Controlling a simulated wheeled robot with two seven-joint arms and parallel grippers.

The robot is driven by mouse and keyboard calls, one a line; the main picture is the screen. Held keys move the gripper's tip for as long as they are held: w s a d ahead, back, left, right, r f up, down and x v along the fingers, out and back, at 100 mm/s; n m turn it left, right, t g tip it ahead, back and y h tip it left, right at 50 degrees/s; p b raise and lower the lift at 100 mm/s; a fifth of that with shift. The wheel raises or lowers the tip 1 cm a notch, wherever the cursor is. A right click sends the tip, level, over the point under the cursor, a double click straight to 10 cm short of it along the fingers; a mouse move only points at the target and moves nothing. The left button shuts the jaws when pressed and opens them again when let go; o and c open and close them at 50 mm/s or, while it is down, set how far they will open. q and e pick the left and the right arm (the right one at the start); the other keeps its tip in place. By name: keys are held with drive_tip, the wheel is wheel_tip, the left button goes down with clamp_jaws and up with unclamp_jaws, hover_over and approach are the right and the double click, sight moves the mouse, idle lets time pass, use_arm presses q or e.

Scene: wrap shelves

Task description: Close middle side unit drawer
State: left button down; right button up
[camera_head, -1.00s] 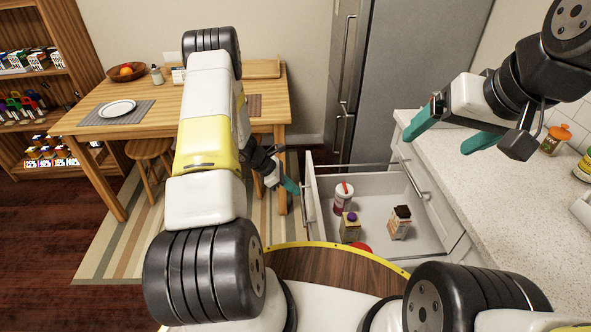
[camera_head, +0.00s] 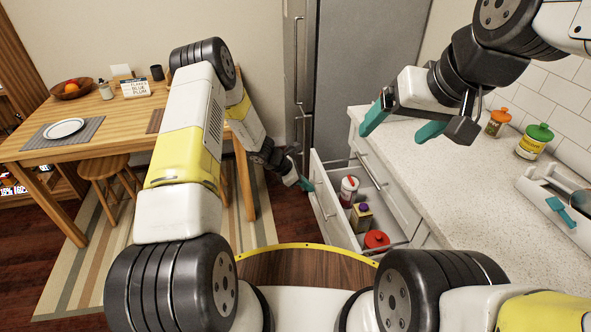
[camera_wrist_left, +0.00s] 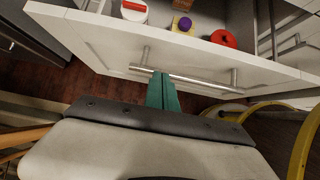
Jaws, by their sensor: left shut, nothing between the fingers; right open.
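The white side unit drawer (camera_head: 331,208) stands partly open, with several items inside. In the left wrist view its front (camera_wrist_left: 108,45) and bar handle (camera_wrist_left: 190,78) show. My left gripper (camera_head: 306,186) is shut and empty at the outer face of the drawer front. In the left wrist view its teal fingertips (camera_wrist_left: 162,88) are at the handle, overlapping it in view; I cannot tell whether they touch. My right gripper (camera_head: 402,122) is open and empty above the counter.
The counter (camera_head: 450,180) carries an orange-lidded jar (camera_head: 496,122) and a green-lidded jar (camera_head: 534,142). A grey fridge (camera_head: 358,60) stands behind the drawer. A wooden table (camera_head: 95,115) and stool (camera_head: 105,170) stand at the left.

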use_arm(q)
drive_tip(key=w+d, duration=0.2)
drive_tip(key=d, duration=0.6)
drive_tip(key=w+d, duration=0.2)
drive_tip(key=d, duration=0.6)
drive_tip(key=shift+w+d, duration=0.15)
drive_tip(key=shift+w, duration=0.2)
